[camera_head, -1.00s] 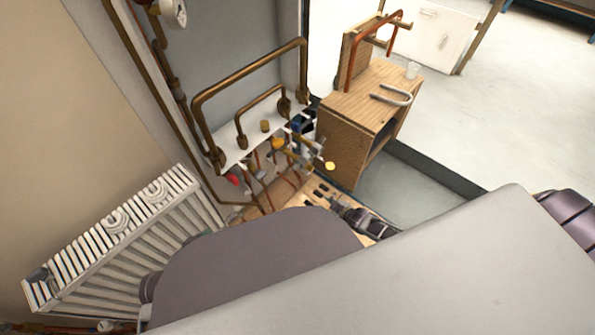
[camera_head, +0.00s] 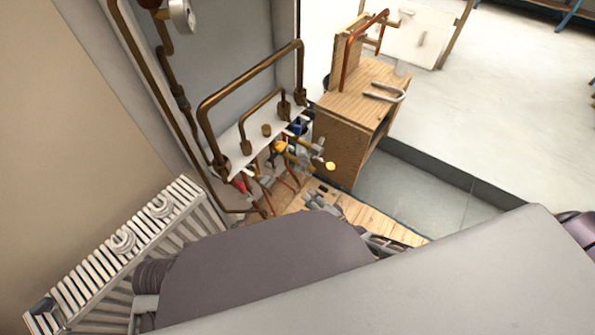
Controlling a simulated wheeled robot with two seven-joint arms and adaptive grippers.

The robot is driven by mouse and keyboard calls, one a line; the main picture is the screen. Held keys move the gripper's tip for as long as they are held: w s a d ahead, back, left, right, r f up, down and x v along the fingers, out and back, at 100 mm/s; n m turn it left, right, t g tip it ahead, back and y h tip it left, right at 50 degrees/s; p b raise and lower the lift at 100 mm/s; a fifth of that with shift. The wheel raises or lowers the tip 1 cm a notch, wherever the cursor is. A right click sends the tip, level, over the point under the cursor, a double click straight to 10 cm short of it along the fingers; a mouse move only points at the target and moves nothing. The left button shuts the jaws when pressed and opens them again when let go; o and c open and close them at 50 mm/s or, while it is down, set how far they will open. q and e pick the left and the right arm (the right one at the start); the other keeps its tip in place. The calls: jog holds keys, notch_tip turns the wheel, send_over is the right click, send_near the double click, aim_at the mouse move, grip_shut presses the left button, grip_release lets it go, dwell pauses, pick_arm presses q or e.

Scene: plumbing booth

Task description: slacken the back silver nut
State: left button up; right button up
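The pipework under the white shelf (camera_head: 240,153) has several valves and fittings (camera_head: 292,157), some with yellow parts and one with a red part. I cannot pick out the back silver nut; the fittings are too small and crowded to tell nuts apart. My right gripper (camera_head: 318,200) reaches past my own large arm cover, over the wooden board and in front of and below the valves. It looks apart from them. Its finger gap is too small to read, and I see nothing held. My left gripper is not in view.
A white radiator (camera_head: 120,245) stands at the left. Bent copper pipes (camera_head: 250,80) rise above the shelf. A wooden cabinet (camera_head: 340,140) with a grey U-shaped piece (camera_head: 385,93) on top stands right of the valves. The wooden board (camera_head: 370,217) lies below. Open floor is at the right.

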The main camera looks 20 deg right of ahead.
aim_at(296, 169)
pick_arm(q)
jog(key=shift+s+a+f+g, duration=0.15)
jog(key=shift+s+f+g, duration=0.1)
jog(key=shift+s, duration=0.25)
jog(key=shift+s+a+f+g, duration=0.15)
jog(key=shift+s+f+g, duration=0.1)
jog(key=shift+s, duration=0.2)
pick_arm(e)
jog(key=m, duration=0.2)
jog(key=d+r+m+t, duration=0.1)
jog(key=m, duration=0.1)
jog(key=w+r+m+h, duration=0.1)
jog(key=m, duration=0.1)
jog(key=shift+d+r+m+t, duration=0.2)
jog(key=shift+d+m+t, duration=0.1)
jog(key=shift+d+m, duration=0.1)
jog(key=shift+w+a, duration=0.1)
jog(key=shift+w, duration=0.05)
pick_arm(q)
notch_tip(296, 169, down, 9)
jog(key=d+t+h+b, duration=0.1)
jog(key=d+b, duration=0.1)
jog(key=b, duration=0.2)
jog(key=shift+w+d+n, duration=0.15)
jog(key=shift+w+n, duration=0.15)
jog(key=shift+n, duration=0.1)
pick_arm(e)
jog(key=shift+x, duration=6.75)
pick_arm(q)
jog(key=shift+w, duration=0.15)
